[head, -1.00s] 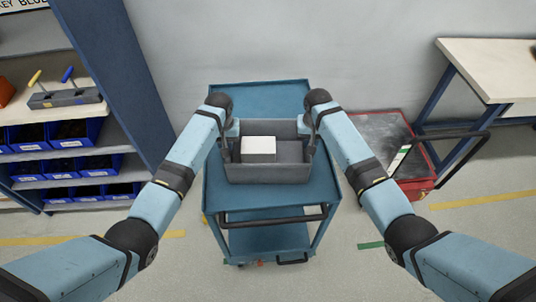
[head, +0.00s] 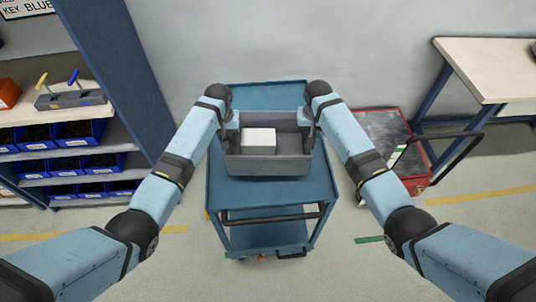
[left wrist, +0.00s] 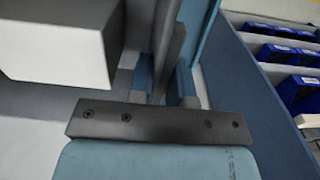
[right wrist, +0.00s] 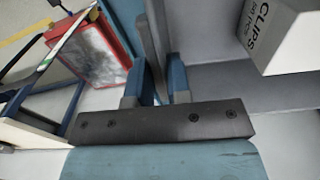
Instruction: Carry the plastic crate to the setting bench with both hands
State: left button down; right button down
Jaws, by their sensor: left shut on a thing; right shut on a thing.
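The grey plastic crate (head: 268,166) is over the top of a blue cart (head: 262,190), with a white box (head: 259,137) inside it. The box also shows in the right wrist view (right wrist: 283,33), with "CLIPS" printed on it. My left gripper (head: 230,138) is shut on the crate's left wall, which stands between its fingers in the left wrist view (left wrist: 170,80). My right gripper (head: 312,132) is shut on the right wall, also seen in the right wrist view (right wrist: 155,80). The crate looks level; any gap beneath it is hard to judge.
A bench (head: 505,65) with a pale top and blue legs stands at the right. A red-edged low cart (head: 385,140) with a dark handle is before it. A shelf rack (head: 115,80) with blue bins stands at the left.

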pick_arm(q)
jog(key=shift+r, duration=0.15)
pick_arm(e)
jog(key=shift+r, duration=0.15)
